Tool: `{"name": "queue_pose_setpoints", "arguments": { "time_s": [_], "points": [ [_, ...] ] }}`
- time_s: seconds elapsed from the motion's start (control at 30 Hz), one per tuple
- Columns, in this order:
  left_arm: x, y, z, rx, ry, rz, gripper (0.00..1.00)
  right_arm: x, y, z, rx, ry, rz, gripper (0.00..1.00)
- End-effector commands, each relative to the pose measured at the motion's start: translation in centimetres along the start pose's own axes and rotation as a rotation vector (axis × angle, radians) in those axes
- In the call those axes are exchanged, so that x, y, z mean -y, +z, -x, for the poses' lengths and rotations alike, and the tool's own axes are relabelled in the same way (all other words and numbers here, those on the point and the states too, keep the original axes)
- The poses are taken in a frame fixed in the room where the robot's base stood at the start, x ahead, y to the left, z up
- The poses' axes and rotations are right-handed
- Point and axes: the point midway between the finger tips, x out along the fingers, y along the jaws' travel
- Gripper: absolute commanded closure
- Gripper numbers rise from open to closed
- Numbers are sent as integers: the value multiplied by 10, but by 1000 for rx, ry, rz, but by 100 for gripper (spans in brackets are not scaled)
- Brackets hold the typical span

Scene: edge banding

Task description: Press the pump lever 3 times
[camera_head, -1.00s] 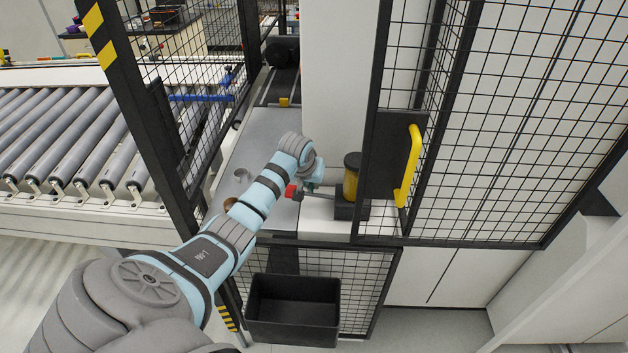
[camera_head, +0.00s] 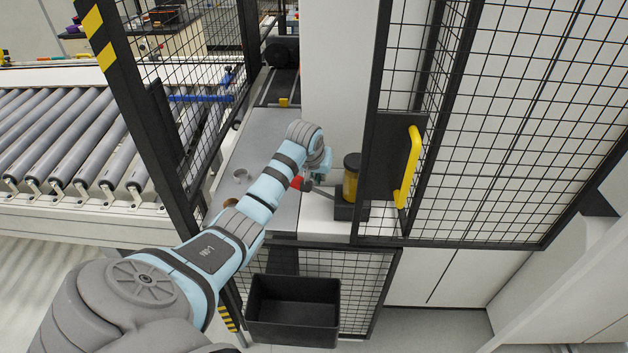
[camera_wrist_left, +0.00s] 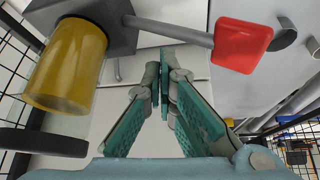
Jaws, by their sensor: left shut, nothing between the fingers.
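The pump has an amber reservoir (camera_head: 351,185) with a black cap, standing on a dark block beside the fence post. It also shows in the left wrist view (camera_wrist_left: 72,62). Its grey lever rod (camera_wrist_left: 170,32) runs out from the block to a red end piece (camera_wrist_left: 242,44), which shows in the head view (camera_head: 297,182) just beside my wrist. My left gripper (camera_wrist_left: 166,76) is shut and empty, its fingertips short of the rod in the wrist picture; I cannot tell whether they touch it. In the head view my wrist partly hides the gripper (camera_head: 323,163). My right gripper is not in view.
A mesh fence door with a yellow handle (camera_head: 408,167) stands close on the right. A black bin (camera_head: 293,310) is below, and a roller conveyor (camera_head: 60,130) is at left.

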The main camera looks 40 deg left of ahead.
Motion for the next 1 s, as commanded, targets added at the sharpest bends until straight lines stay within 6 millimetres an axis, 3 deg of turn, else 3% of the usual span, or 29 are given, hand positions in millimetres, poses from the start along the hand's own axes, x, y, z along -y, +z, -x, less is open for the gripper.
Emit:
{"name": "queue_pose_setpoints", "arguments": {
  "time_s": [0.5,1.0],
  "points": [
    [-24,-24,32,-2,1,0,100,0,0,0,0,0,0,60],
    [-25,-25,34,-1,0,0,100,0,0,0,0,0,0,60]
  ]
}}
